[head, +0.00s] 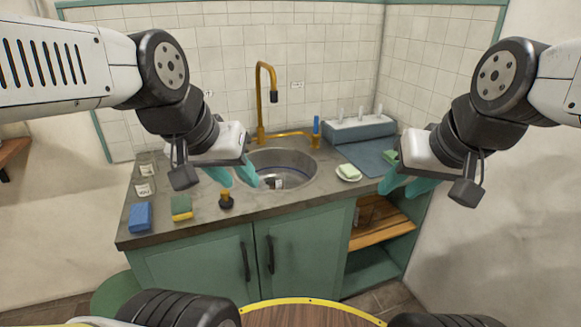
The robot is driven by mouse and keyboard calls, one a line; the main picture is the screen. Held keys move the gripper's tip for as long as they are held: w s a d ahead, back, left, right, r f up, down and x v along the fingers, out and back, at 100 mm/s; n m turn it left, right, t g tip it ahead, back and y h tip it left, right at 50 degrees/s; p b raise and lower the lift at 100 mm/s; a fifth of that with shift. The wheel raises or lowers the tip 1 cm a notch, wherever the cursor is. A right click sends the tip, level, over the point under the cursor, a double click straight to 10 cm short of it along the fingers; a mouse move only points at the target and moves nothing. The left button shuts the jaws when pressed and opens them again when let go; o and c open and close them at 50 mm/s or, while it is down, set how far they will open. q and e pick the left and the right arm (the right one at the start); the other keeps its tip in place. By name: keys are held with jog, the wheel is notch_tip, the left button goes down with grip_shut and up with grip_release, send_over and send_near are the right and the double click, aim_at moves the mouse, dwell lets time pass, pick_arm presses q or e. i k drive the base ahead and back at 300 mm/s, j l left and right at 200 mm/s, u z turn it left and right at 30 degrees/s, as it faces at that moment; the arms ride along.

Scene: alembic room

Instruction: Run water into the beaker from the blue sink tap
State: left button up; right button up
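The brass sink faucet (265,100) rises behind the round metal sink (297,162). The blue tap handle (316,125) stands on the brass fitting to the right of the spout. A small white label (279,184) shows inside the sink below the spout, seemingly on a clear beaker whose outline is hard to make out. Two clear glass vessels with white labels, one nearer (146,189) and one farther (146,170), stand on the counter's left side. My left gripper (233,180) is open over the sink's left edge. My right gripper (406,188) is open near the counter's right end.
A blue sponge (139,217), a yellow-green sponge (181,208) and a dark-based brush (226,201) lie along the front counter. A soap dish (348,173) sits right of the sink. A grey rack (357,130) and blue mat (366,156) are behind it.

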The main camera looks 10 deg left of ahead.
aim_at(315, 136)
jog(key=i+j+u, duration=0.3)
jog(key=i, duration=0.15)
jog(key=i+u, duration=0.3)
jog(key=i, duration=0.15)
